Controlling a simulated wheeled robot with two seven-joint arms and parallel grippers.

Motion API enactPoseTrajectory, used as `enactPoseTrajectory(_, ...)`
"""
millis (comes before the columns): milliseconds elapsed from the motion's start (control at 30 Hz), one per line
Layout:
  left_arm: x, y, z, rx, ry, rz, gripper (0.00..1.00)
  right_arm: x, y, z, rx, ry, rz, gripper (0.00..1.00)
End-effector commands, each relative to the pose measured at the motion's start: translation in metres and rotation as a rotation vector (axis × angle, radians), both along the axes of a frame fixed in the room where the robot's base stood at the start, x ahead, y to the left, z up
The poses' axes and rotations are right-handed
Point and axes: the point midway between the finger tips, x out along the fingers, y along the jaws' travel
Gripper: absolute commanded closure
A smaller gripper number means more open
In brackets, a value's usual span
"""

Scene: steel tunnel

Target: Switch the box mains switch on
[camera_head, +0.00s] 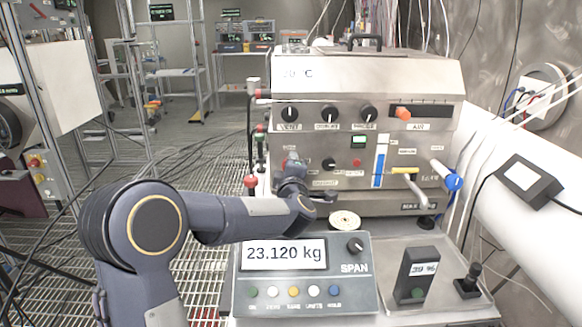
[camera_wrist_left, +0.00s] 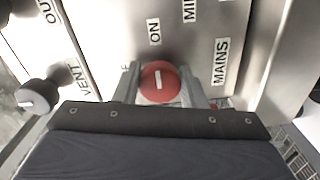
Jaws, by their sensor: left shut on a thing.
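The box (camera_head: 375,75) is a steel cabinet with knobs and labels on its front panel, in the middle of the head view. The mains switch (camera_wrist_left: 170,90) is a round red knob with a white bar, next to the "MAINS" and "ON" labels in the left wrist view. My left gripper (camera_head: 292,165) reaches the lower left of the panel, and its arm and hand hide the switch in the head view. In the left wrist view its fingers stand on both sides of the red knob, shut on it. My right gripper is not in view.
A scale display (camera_head: 300,275) reading 23.120 kg stands in front of the box, below my left forearm.

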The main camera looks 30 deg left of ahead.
Motion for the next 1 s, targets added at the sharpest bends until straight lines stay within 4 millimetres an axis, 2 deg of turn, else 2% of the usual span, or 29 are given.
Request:
enactPoseTrajectory(300, 0.000, -0.001, -0.002, 0.004, 0.005, -0.003, 0.85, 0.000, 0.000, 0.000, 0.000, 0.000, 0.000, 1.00)
enactPoseTrajectory(333, 0.000, -0.001, -0.002, 0.004, 0.005, -0.003, 0.60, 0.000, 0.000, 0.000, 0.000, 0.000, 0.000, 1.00)
enactPoseTrajectory(500, 0.000, -0.001, -0.001, 0.003, 0.003, -0.002, 0.41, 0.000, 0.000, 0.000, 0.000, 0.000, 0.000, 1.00)
enactPoseTrajectory(800, -0.002, -0.002, 0.000, 0.002, 0.001, -0.001, 0.41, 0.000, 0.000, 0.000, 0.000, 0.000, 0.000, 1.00)
enactPoseTrajectory(1000, -0.026, -0.017, -0.001, 0.001, 0.002, -0.004, 0.41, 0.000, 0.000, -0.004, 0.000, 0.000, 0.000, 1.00)
